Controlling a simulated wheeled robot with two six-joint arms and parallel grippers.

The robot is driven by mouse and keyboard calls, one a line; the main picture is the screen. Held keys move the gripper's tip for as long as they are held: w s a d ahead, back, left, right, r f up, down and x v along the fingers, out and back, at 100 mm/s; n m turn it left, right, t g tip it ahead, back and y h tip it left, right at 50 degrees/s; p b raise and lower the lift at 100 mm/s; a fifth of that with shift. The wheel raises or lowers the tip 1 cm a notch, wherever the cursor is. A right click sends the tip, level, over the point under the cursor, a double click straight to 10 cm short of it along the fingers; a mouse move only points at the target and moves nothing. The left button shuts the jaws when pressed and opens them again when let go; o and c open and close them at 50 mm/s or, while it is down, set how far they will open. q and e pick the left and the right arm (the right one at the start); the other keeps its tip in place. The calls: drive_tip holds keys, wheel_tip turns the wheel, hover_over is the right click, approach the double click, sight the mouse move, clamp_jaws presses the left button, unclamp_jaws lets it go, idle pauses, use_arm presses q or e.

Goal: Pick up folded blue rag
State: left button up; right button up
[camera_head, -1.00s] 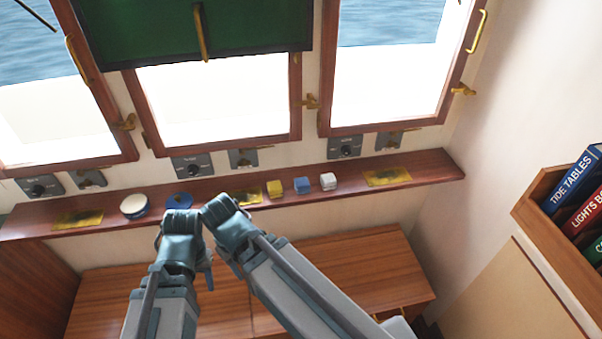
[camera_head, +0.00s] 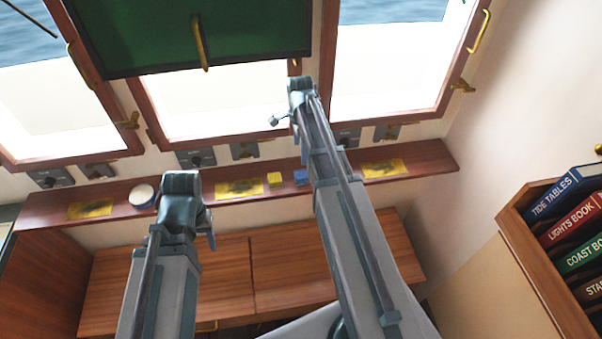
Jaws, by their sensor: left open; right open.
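The folded blue rag (camera_head: 301,177) is a small blue block shape on the wooden shelf (camera_head: 225,187) under the windows. My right arm passes in front of its right side and hides part of it. My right gripper (camera_head: 284,115) is open and raised above the shelf, in front of the middle window, apart from the rag. My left gripper (camera_head: 182,192) is at the shelf's front, well left of the rag. Its fingers are hard to make out, and no held object shows.
A folded yellow cloth (camera_head: 275,180) lies just left of the rag. A white-topped round tin (camera_head: 142,195) and yellow plates (camera_head: 240,188) are along the shelf. A book rack (camera_head: 515,210) stands at the right. A green panel (camera_head: 190,35) hangs above.

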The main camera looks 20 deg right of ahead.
sight(301, 174)
drive_tip(key=shift+d, duration=0.25)
wheel_tip(301, 174, down, 14)
drive_tip(key=b, duration=1.4)
drive_tip(key=shift+a, duration=0.1)
drive_tip(key=shift+r, duration=0.1)
drive_tip(key=c, duration=1.4)
